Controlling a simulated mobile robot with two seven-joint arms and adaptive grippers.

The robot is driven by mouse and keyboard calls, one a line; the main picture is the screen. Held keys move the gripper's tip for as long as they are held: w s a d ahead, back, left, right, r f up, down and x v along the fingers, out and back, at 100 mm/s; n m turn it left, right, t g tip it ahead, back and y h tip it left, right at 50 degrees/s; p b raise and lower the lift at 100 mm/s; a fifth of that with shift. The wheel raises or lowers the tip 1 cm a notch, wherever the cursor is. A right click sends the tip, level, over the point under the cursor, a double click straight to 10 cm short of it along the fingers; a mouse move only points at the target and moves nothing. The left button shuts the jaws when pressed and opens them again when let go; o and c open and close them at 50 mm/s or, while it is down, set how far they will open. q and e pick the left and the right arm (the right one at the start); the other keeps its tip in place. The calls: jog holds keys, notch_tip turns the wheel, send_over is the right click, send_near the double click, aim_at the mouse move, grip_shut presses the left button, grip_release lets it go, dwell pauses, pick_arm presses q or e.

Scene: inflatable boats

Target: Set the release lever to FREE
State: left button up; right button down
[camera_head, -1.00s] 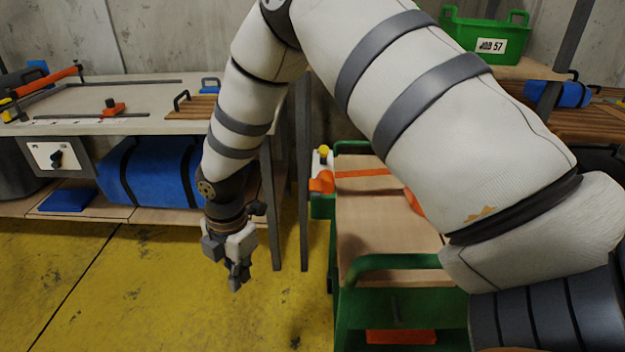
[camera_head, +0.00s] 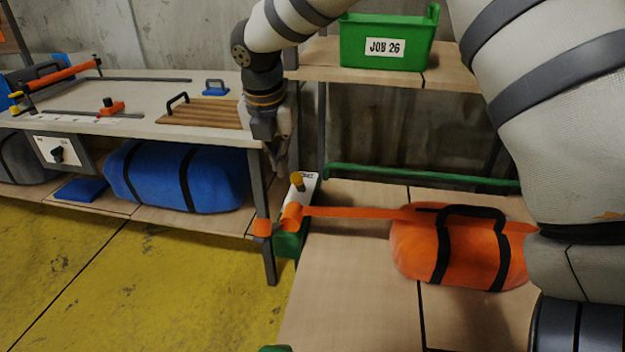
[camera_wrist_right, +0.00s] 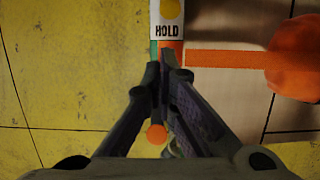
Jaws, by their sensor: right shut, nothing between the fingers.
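In the right wrist view the plate reads HOLD (camera_wrist_right: 167,31), and the yellow knob (camera_wrist_right: 170,8) is at the top edge. An orange strap fitting (camera_head: 291,216) sits just below the plate. My right gripper (camera_head: 280,172) is shut and empty, pointing down just behind and left of the knob in the head view. Its fingertips (camera_wrist_right: 167,58) show just below the HOLD label; contact cannot be told. No FREE marking is visible. My left gripper is not in view.
An orange strap (camera_head: 355,213) runs to an orange bag (camera_head: 465,250) on the wooden cart top (camera_head: 345,300). A green rail (camera_head: 420,176) edges the cart. A workbench (camera_head: 140,120) stands left, with a blue roll (camera_head: 180,178) beneath. A green bin (camera_head: 385,42) is on the shelf behind.

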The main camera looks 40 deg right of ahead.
aim_at(299, 184)
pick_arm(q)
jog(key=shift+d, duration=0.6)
pick_arm(e)
jog(key=shift+d+r, duration=0.1)
jog(key=shift+d, duration=0.55)
jog(key=shift+a, duration=0.1)
jog(key=x, duration=1)
jog(key=shift+b, duration=0.35)
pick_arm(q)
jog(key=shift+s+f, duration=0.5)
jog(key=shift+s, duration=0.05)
